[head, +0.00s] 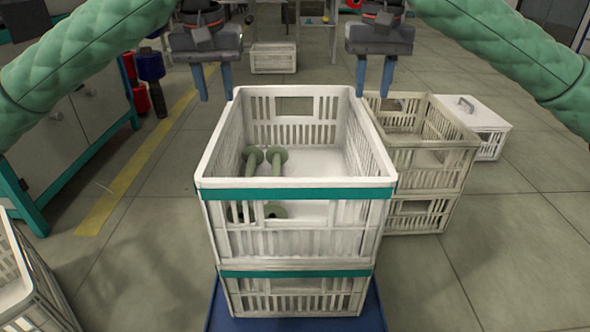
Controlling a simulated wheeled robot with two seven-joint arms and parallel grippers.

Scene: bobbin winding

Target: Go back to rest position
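My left gripper (214,82) is above the far left side of the white crate, its two blue fingers pointing down and apart, with nothing between them. My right gripper (374,77) is above the far right side of the same crate, also with its fingers apart and empty. The white crate (297,194) with a teal band stands on another white crate (300,297). Several green bobbins (277,157) lie in the left part of the upper crate. Both grippers appear clear of the crate.
The crate stack sits on a blue base (216,310). Beige stacked crates (432,158) and a lidded white box (486,120) stand to the right. A grey cabinet (50,150) is at left, another crate (12,275) at lower left. Floor at lower right is free.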

